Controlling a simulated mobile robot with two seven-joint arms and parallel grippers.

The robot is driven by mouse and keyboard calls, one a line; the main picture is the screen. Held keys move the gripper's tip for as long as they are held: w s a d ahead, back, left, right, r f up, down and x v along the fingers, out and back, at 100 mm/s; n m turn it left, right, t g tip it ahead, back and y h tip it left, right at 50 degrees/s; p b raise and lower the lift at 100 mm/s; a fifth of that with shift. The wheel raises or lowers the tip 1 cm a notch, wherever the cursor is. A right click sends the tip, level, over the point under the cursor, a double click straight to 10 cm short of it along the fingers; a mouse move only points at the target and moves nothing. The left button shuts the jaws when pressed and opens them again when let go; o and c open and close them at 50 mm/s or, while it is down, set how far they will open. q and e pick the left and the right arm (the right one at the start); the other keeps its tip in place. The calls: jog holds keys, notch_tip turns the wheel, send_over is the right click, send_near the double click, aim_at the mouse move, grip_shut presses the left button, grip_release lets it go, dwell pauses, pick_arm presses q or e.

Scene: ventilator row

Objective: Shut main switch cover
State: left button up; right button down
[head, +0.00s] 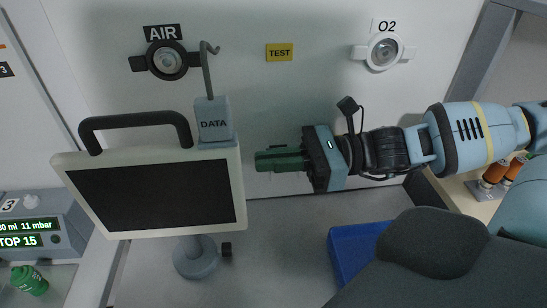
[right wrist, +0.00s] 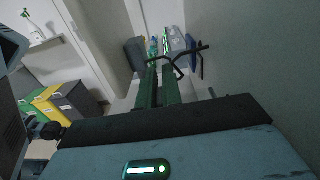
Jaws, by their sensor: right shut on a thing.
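I cannot make out the main switch cover in either view. The ventilator's screen unit (head: 155,190), dark with a pale frame and a black top handle, stands at the left in the head view. My right gripper (head: 260,160) comes in from the right, with its green fingers pointing left just beside the screen's right edge. In the right wrist view its fingers (right wrist: 160,68) are close together, near a thin black bent piece (right wrist: 180,66). What lies between the fingers is too small to tell. My left gripper is not in view.
A grey DATA box (head: 213,120) with a hooked rod sits behind the screen's top right corner. AIR (head: 167,60) and O2 (head: 383,52) outlets are on the wall. A blue bin (head: 350,250) stands below my right arm. Bins (right wrist: 75,105) show in the right wrist view.

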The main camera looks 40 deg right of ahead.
jog(key=shift+s+f+n+b, duration=0.15)
jog(key=shift+f+n+b, duration=0.4)
jog(key=shift+n, duration=0.55)
notch_tip(320, 180, down, 7)
jog(key=w+d+n+b, duration=0.1)
jog(key=w+n+b, duration=0.1)
jog(key=n+b, duration=0.6)
jog(key=shift+w+d+r+n, duration=0.15)
jog(key=shift+n, duration=2.95)
jog(key=c, duration=1.6)
grip_release()
jog(key=shift+o, duration=0.2)
